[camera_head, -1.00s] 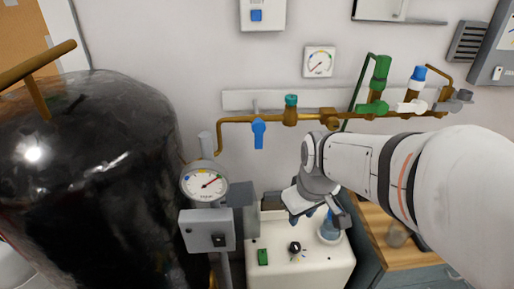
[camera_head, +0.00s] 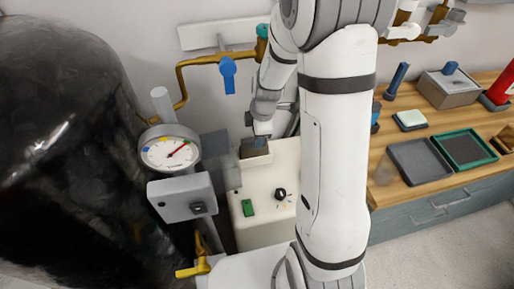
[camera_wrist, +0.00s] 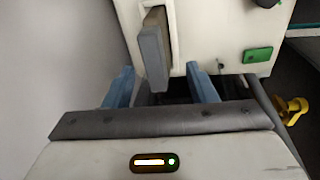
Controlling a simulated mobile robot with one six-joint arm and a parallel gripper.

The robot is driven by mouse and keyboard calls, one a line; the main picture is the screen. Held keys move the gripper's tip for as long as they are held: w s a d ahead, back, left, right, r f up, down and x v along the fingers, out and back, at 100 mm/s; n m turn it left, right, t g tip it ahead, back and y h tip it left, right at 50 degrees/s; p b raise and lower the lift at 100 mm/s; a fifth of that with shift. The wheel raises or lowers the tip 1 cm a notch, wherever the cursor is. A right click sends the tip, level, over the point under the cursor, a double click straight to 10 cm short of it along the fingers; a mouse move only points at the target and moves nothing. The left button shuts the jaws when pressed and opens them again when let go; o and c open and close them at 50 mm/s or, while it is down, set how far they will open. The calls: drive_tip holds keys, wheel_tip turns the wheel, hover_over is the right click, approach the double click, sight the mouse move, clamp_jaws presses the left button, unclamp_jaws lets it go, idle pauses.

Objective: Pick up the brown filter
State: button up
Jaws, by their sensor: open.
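The brown filter (camera_head: 254,148) is a small flat block with a brown edge and a grey face. It sits at the back left of the white box's top in the head view. In the wrist view the filter (camera_wrist: 153,52) stands out from the white box, close ahead of my gripper. My gripper (camera_wrist: 161,88) is open, with its blue fingers apart to the left and right of the filter's near end. I cannot tell whether either finger touches it. In the head view my gripper (camera_head: 262,132) is just above the filter and partly hides it.
The white box (camera_head: 262,190) has a green switch (camera_head: 247,208) and a black knob (camera_head: 279,194). A pressure gauge (camera_head: 169,152) and a large black tank (camera_head: 70,150) stand to the left. A blue-handled valve pipe (camera_head: 228,75) runs behind. A wooden counter with trays (camera_head: 419,160) is at right.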

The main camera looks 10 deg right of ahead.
sight(254, 140)
drive_tip(key=f, duration=0.1)
drive_tip(key=w+f, duration=0.1)
drive_tip(key=f, duration=0.2)
drive_tip(key=shift+w+a, duration=0.15)
drive_tip(key=shift+a, duration=0.25)
drive_tip(key=shift+f, duration=0.35)
drive_tip(key=shift+f+b, duration=0.25)
drive_tip(key=shift+b, duration=0.25)
idle(0.4)
clamp_jaws()
idle(0.3)
